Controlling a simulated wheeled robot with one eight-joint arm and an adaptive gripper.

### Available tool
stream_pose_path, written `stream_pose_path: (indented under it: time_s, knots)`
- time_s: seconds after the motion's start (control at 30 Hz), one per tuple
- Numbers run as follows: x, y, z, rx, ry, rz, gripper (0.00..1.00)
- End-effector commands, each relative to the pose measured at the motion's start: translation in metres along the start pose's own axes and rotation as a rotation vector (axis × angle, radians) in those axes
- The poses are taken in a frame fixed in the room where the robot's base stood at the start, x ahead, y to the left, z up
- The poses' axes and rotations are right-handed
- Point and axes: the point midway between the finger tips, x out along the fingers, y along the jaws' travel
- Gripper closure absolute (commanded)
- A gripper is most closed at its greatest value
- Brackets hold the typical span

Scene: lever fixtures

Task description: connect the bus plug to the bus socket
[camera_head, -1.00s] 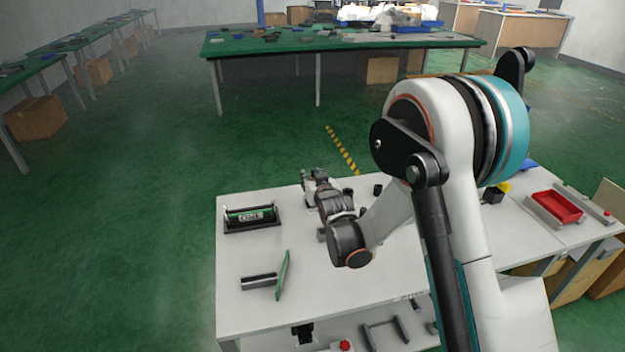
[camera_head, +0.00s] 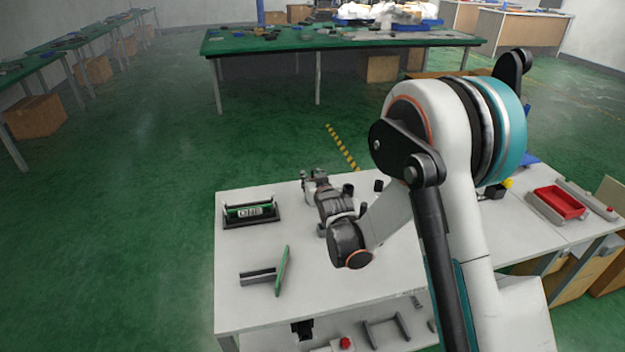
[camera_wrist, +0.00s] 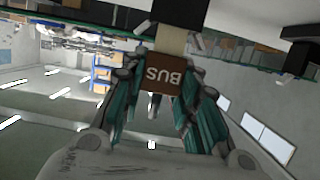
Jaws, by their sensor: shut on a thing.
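The bus plug (camera_wrist: 168,75) is a brown block with upside-down "BUS" lettering in the wrist view. My gripper (camera_wrist: 163,88) is shut on it, with teal fingers on both sides. A pale tan piece (camera_wrist: 172,40) extends from the block toward a dark block (camera_wrist: 183,12) at the top edge. I cannot tell whether these touch or whether the dark block is the bus socket. In the head view my gripper (camera_head: 312,182) is over the back part of the white table. The plug is too small to make out there, and no socket can be clearly identified.
On the white table (camera_head: 330,300), a black holder with a green lettered board (camera_head: 250,211) stands at left. A small black piece (camera_head: 378,185) is right of my gripper. A red tray (camera_head: 560,203) lies farther right.

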Motion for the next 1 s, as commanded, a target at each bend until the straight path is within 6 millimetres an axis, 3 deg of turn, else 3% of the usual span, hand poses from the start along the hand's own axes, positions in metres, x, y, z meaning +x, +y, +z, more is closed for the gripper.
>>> stream_pose_path:
  time_s: [1.0]
  knots:
    - [-0.004,0.0,-0.014,0.0,0.0,0.0,0.9]
